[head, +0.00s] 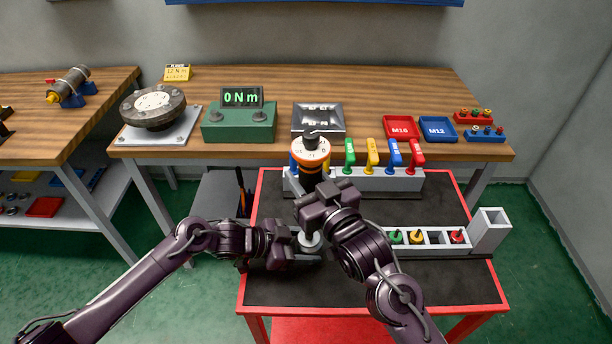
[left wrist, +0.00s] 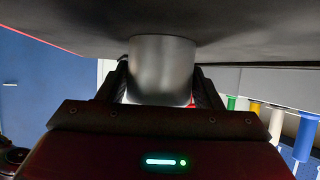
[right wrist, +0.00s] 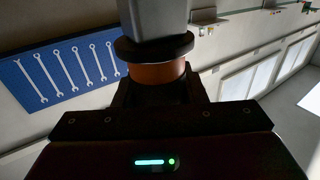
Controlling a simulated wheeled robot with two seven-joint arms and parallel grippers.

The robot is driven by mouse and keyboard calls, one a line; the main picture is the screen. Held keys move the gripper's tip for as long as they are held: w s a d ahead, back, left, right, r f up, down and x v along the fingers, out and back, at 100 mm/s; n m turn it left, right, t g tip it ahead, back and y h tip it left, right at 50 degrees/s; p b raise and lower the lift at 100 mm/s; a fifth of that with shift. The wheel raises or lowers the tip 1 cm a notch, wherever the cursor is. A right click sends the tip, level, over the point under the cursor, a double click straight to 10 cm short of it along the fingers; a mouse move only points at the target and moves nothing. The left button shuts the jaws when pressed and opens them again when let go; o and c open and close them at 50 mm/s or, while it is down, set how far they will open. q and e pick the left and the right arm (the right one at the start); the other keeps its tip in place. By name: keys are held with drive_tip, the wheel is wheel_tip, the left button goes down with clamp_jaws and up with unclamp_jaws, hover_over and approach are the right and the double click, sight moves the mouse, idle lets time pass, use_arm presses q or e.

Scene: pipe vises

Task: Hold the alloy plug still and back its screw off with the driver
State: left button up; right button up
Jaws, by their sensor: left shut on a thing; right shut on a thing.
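The alloy plug (head: 309,241) is a small silvery cylinder low over the black top of the red-framed cart. My left gripper (head: 300,248) is shut on it; the left wrist view shows the plug (left wrist: 162,70) between both fingers. The driver (head: 312,152), black with an orange and white dial collar, stands roughly upright above the plug. My right gripper (head: 322,192) is shut on the driver; the right wrist view shows its orange band (right wrist: 157,74) between the fingers. The right gripper hides the driver's lower end, so I cannot tell whether it touches the screw.
A grey rack (head: 405,183) with several coloured-handled drivers stands behind. A grey block (head: 436,248) with green, yellow and red pieces and an empty slot lies right, ending in an open box (head: 490,230). The bench holds a green meter (head: 240,122) reading 0 Nm and trays.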

drive_tip(key=shift+f, duration=0.3)
drive_tip(key=shift+r, duration=2.7)
use_arm(q)
drive_tip(key=o, duration=1)
drive_tip(key=shift+a, duration=0.1)
